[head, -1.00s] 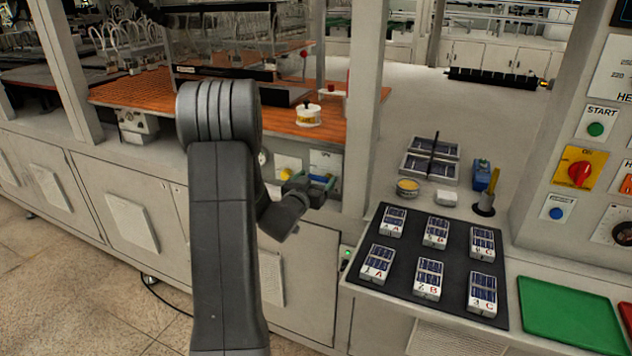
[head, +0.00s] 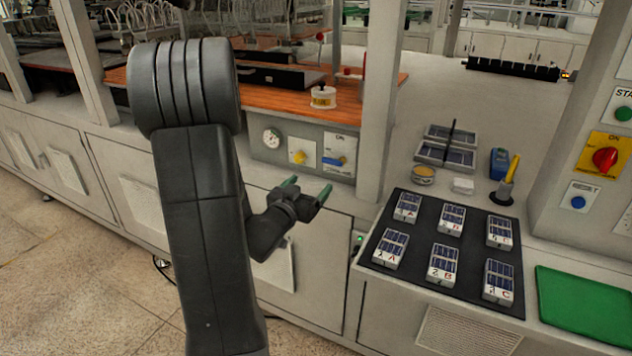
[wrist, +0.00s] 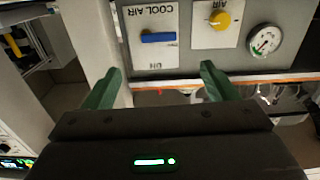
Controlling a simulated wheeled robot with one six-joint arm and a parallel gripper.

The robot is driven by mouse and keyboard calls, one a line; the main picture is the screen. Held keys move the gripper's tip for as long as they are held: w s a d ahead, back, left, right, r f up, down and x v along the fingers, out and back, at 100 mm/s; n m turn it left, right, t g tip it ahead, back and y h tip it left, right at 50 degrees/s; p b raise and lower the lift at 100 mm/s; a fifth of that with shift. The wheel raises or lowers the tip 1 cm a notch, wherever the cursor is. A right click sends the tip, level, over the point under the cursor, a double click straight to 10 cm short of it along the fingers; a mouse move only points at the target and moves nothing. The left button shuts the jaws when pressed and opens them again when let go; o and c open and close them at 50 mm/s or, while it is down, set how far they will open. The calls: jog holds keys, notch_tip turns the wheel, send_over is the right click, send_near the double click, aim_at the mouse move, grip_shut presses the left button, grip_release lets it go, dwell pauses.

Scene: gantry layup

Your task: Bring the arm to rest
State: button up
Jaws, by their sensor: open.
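My gripper (head: 306,190) is open and empty, with two green fingers apart. It hangs in the air in front of the cabinet, left of the dark mat with the cell packs. In the wrist view its fingers (wrist: 160,88) point at the control panel (wrist: 221,62). That panel has a blue handle (wrist: 158,37), a yellow knob (wrist: 219,20) and a round gauge (wrist: 264,40). Nothing is between the fingers. My arm is raised and bent in the left middle of the head view.
A dark mat (head: 376,258) with several labelled packs lies on the right counter. A green tray (head: 585,305) is right of it. A grey post (head: 378,120) stands behind, between the orange bench (head: 270,98) and the counter. The floor (head: 60,290) at left is clear.

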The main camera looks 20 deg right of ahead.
aim_at(331, 162)
jog(key=shift+s+a, duration=0.25)
jog(key=shift+a, duration=0.05)
jog(key=shift+d, duration=0.15)
jog(key=p+x, duration=0.2)
jog(key=x, duration=1.1)
jog(key=shift+d+p, duration=0.1)
jog(key=shift+p, duration=0.3)
jog(key=shift+w+d+r, duration=0.1)
jog(key=shift+w+d, duration=0.15)
jog(key=shift+d, duration=0.05)
jog(key=shift+s+a+m+p, duration=0.1)
jog(key=shift+a+m+p, duration=0.05)
jog(key=shift+m+p, duration=0.4)
